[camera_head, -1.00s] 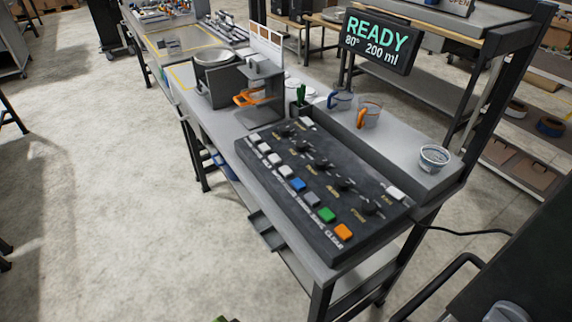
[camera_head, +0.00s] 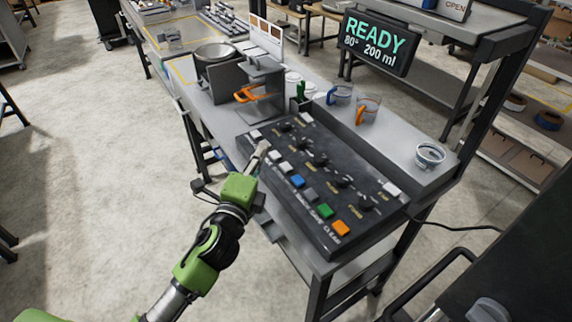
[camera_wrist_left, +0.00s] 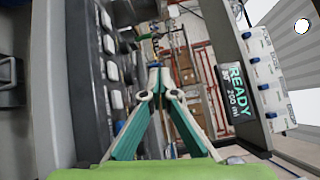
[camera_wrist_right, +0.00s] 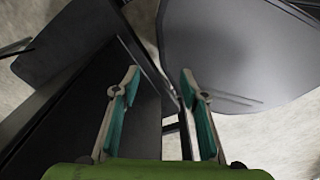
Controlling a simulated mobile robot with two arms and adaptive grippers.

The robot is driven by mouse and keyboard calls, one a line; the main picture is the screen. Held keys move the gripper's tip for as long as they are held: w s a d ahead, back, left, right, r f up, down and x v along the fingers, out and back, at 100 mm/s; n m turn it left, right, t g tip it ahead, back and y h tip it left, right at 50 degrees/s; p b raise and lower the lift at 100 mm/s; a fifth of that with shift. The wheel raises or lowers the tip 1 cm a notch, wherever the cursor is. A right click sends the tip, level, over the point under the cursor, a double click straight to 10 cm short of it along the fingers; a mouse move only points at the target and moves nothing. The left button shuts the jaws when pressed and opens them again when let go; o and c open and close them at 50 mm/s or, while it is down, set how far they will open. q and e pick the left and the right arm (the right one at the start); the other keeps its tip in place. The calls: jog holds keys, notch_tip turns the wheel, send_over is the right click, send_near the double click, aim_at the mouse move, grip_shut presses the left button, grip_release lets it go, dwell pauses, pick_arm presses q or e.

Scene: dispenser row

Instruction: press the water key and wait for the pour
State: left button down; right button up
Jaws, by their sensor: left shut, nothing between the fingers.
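The black control panel (camera_head: 318,172) carries a front row of keys: white ones, a blue key (camera_head: 297,181), a grey, a green (camera_head: 325,211) and an orange one. I cannot read which key is the water key. My left gripper (camera_head: 263,147) is shut and empty, its tip over the left part of the row, hiding a white key; I cannot tell whether it touches. In the left wrist view the shut fingertips (camera_wrist_left: 155,66) are right of the white keys (camera_wrist_left: 112,72). The display (camera_head: 375,42) reads READY, 80°, 200 ml. My right gripper (camera_wrist_right: 160,74) is open and empty.
The floor in front is clear.

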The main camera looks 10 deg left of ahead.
pick_arm(q)
jog(key=d+r+m+t+h, duration=0.1)
jog(key=d+r+m+h, duration=0.8)
jog(key=r+m, duration=0.4)
jog(key=s+d+r+m+g+h, duration=0.15)
jog(key=d+m+g+h, duration=0.65)
jog(key=m, duration=1.1)
jog(key=w+a+f+m+g+y, duration=0.2)
jog(key=a+f+m+y, duration=0.3)
jog(key=m, duration=0.3)
jog(key=w+a+f+m+g+y, duration=0.1)
jog(key=w+a+f+m+y, duration=0.3)
jog(key=a+m+y, duration=0.3)
jog(key=shift+w+a+f+m+g+y+p, duration=0.2)
jog(key=shift+a+f+m+g+y+p, duration=0.35)
jog(key=shift+m, duration=0.55)
jog(key=shift+d+f, duration=0.1)
jog(key=shift+d, duration=0.1)
